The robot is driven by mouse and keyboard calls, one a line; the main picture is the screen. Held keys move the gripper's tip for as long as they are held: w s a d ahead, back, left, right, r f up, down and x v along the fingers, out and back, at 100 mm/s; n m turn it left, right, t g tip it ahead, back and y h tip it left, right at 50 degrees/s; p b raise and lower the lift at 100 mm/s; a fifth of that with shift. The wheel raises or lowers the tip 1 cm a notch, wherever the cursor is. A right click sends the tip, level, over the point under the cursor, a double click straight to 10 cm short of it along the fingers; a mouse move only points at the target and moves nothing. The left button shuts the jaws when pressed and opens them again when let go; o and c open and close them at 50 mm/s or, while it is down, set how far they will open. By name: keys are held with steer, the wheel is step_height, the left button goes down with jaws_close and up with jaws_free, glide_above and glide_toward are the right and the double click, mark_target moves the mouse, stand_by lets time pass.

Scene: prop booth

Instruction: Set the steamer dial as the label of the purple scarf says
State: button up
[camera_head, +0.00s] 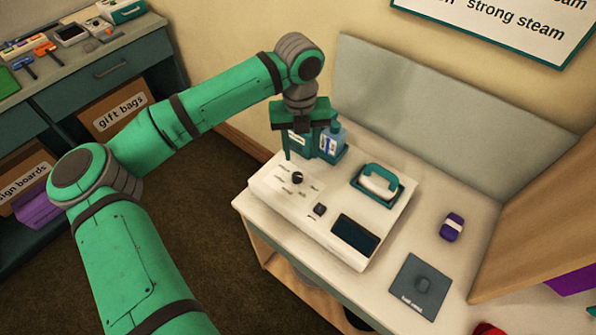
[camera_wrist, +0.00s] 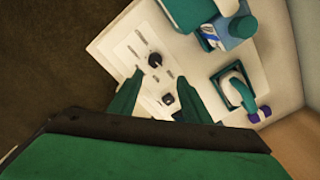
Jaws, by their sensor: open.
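The steamer (camera_head: 335,258) is a white box on the counter, with a dark round dial (camera_head: 297,178) at its left end. Small marks, too small to read, surround the dial; its setting is unclear. The dial also shows in the wrist view (camera_wrist: 155,60), beyond my fingertips. A small purple roll, the scarf (camera_head: 452,222), lies right of the steamer with a pale band; I see no readable writing on it. My gripper (camera_head: 307,150) is open and empty above the steamer's back left part, apart from the dial. Its two fingers show in the wrist view (camera_wrist: 157,88).
A dark square button (camera_head: 320,210) and a dark screen (camera_head: 355,235) are on the steamer. A teal-handled steam head (camera_head: 378,183) rests in a holder. A blue bottle (camera_head: 335,140) stands behind. A grey mat (camera_head: 420,285) lies front right. A wall sign (camera_head: 510,25), partly cut off, reads "strong steam".

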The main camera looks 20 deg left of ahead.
mark_target(297, 175)
steer(key=f, duration=0.7)
steer(key=a+f, duration=0.1)
steer(key=f, duration=0.2)
steer(key=shift+f, duration=0.3)
steer(key=c, duration=1)
